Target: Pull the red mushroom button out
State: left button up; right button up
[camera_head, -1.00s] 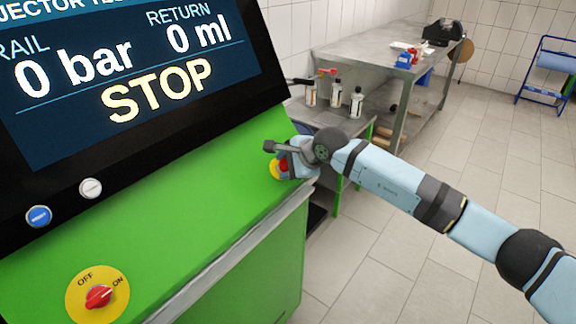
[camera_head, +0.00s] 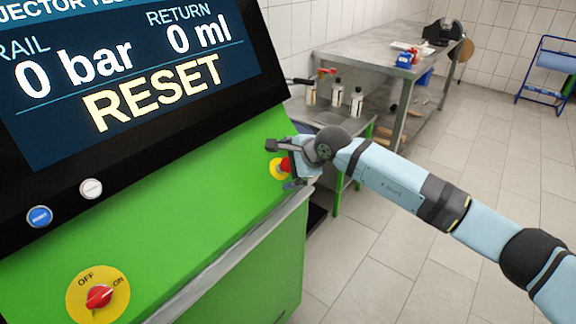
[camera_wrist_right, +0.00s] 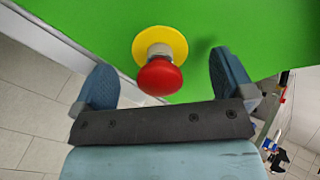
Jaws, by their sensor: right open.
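The red mushroom button (camera_wrist_right: 159,77) sits on a yellow round plate (camera_wrist_right: 160,42) on the green bench panel. In the head view the button (camera_head: 285,164) shows at the panel's right end, partly hidden by my right gripper (camera_head: 291,168). In the right wrist view my right gripper (camera_wrist_right: 164,82) is open, with one finger on each side of the button and a gap to both. The screen (camera_head: 140,75) reads RESET, 0 bar and 0 ml. My left gripper is not in view.
The panel also carries a red OFF/ON rotary switch (camera_head: 99,297), a blue button (camera_head: 40,216) and a white button (camera_head: 91,189). A metal table (camera_head: 370,56) and several bottles stand behind.

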jog(key=shift+r, duration=0.1)
jog(key=p+v, duration=0.2)
jog(key=v, duration=0.5)
dwell(0.4)
